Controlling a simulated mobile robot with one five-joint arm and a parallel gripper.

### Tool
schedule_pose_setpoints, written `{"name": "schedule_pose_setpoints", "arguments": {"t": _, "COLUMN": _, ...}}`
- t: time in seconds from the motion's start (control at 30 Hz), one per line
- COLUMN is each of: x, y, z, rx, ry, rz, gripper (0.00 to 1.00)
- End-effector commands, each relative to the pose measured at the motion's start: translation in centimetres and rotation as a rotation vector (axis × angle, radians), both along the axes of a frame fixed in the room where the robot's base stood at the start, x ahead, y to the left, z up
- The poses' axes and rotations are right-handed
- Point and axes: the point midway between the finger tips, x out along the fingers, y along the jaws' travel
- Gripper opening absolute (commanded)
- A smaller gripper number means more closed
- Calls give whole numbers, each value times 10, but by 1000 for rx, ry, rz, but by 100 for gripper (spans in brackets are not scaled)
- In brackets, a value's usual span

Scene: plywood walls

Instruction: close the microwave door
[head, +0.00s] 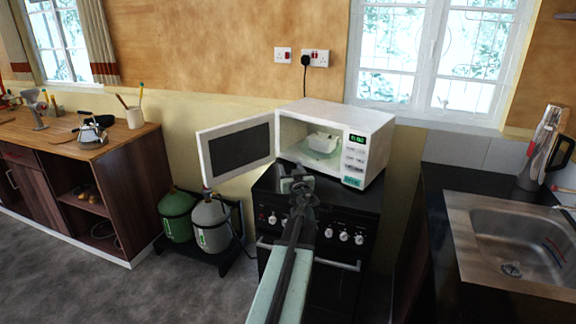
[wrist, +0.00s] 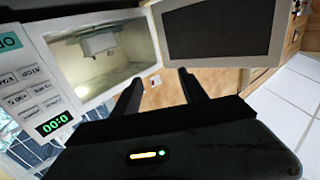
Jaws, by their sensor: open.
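The white microwave (head: 372,127) stands on top of the black stove. Its door (head: 236,149), white with a dark window, is swung wide open to the left. A white container (head: 320,143) sits inside the lit cavity. My gripper (head: 298,184) is in front of the microwave, low and to the right of the door. In the wrist view the scene is turned, with the microwave front (wrist: 45,85) at left and the open door (wrist: 215,35) at upper right. My gripper (wrist: 160,88) is open and empty there, its fingers apart. I cannot tell whether a finger touches the door.
The black stove (head: 340,235) carries the microwave. Green and grey gas cylinders (head: 211,224) stand at its left. A wooden cabinet (head: 110,190) is further left. A sink (head: 520,245) in a dark counter is at right. Grey floor lies open at lower left.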

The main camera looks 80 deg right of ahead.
Motion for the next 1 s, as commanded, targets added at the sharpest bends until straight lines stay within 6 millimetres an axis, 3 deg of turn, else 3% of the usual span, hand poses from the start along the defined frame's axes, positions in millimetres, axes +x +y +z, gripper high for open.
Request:
{"name": "schedule_pose_setpoints", "arguments": {"t": 0.03, "x": 4, "y": -14, "z": 0, "rx": 0, "ry": 0, "rz": 1, "gripper": 51}}
{"name": "schedule_pose_setpoints", "arguments": {"t": 0.17, "x": 11, "y": -32, "z": 0, "rx": 0, "ry": 0, "rz": 1, "gripper": 51}}
{"name": "schedule_pose_setpoints", "arguments": {"t": 0.43, "x": 13, "y": -34, "z": 0, "rx": 0, "ry": 0, "rz": 1, "gripper": 51}}
{"name": "schedule_pose_setpoints", "arguments": {"t": 0.63, "x": 13, "y": -34, "z": 0, "rx": 0, "ry": 0, "rz": 1, "gripper": 0}}
{"name": "schedule_pose_setpoints", "arguments": {"t": 1.0, "x": 14, "y": -34, "z": 0, "rx": 0, "ry": 0, "rz": 2, "gripper": 0}}
